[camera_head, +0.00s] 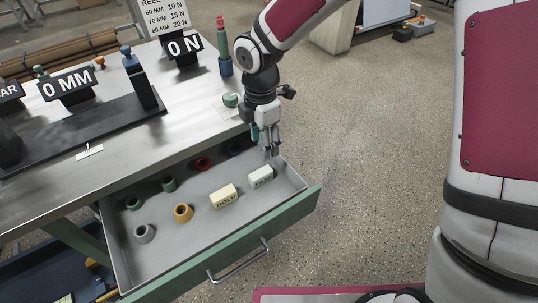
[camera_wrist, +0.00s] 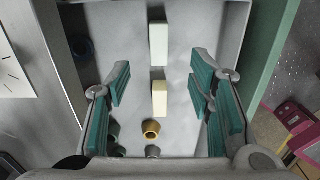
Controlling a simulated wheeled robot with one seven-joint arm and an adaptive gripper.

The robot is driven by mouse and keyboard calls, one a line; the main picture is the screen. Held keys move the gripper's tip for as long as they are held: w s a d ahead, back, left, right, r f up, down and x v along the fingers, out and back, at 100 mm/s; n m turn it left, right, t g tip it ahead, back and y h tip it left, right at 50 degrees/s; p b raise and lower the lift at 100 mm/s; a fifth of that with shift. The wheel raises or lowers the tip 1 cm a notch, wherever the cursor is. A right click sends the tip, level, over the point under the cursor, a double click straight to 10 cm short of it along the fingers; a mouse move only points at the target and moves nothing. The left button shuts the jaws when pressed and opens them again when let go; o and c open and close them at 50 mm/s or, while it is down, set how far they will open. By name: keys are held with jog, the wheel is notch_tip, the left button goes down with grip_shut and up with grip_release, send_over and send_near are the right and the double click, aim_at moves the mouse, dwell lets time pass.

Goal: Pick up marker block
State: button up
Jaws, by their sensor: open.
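Two small blocks lie in the open drawer. The cream block (camera_head: 224,196) has dark lettering that seems to read "HOLD". The pale green-white block (camera_head: 260,177) to its right has lettering too small to read. In the wrist view the pale block (camera_wrist: 159,44) lies farther up and the cream block (camera_wrist: 160,98) lower, both between the spread fingers in the picture. My gripper (camera_head: 268,142) is open and empty, pointing down above the drawer's right part, near the pale block. Its teal finger pads (camera_wrist: 160,82) are wide apart and touch neither block.
The drawer (camera_head: 150,262) also holds a yellow ring-like piece (camera_head: 183,213), a grey one (camera_head: 144,233), green ones (camera_head: 168,184), and a red one (camera_head: 202,163). The metal tabletop (camera_head: 60,185) overhangs the drawer's back.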

aim_at(261, 172)
notch_tip(261, 172, down, 9)
jog(key=b, duration=0.2)
jog(key=shift+w+a+r+b, duration=0.1)
jog(key=shift+w+b, duration=0.05)
jog(key=shift+b, duration=0.15)
jog(key=shift+s+a+f+b, duration=0.15)
jog(key=shift+f+b, duration=0.4)
jog(key=shift+f, duration=0.8)
jog(key=shift+s+a+f+b, duration=0.15)
jog(key=shift+f+b, duration=0.4)
jog(key=shift+f, duration=0.75)
jog(key=shift+r, duration=0.1)
jog(key=c, duration=1.1)
